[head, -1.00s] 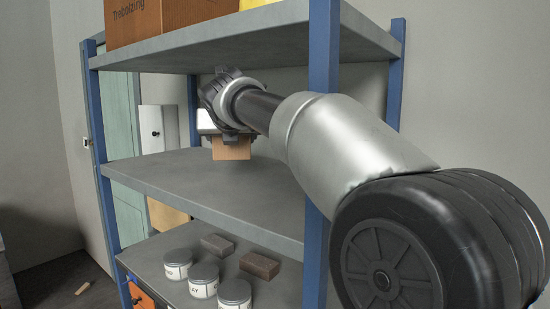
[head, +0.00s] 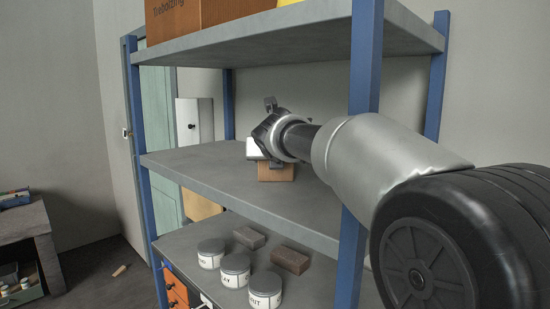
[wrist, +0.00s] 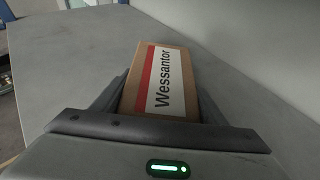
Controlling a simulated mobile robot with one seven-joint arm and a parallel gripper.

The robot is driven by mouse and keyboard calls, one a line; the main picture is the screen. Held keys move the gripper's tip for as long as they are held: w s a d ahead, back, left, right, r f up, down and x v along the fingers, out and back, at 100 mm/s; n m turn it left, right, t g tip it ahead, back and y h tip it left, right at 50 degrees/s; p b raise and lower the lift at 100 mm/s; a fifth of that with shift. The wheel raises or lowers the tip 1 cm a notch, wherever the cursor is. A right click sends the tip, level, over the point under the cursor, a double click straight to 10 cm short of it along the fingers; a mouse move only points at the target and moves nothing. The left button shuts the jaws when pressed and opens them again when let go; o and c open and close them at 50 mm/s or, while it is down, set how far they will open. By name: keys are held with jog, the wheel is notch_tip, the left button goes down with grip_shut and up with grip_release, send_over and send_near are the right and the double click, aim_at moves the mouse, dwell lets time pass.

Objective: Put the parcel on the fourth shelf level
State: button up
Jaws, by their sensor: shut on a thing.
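The parcel (head: 276,173) is a small brown cardboard box. In the wrist view the parcel (wrist: 166,75) shows a white label reading "Wessantor" and a red stripe. My gripper (head: 268,165) is shut on it, with one finger along each side in the wrist view (wrist: 163,98). The parcel is over the bare grey shelf level (head: 195,168) in the middle of the head view, low and close to its surface. I cannot tell whether it touches. The lowest levels are out of view, so I cannot count this level's number.
The level above (head: 260,42) carries a large cardboard box (head: 200,14). The level below holds several labelled tins (head: 235,270) and two dark bricks (head: 290,260). A blue post (head: 365,80) stands close beside my arm. The shelf left of the parcel is clear.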

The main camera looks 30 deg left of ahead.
jog(key=o, duration=1.4)
jog(key=b+v, duration=0.2)
jog(key=v, duration=1)
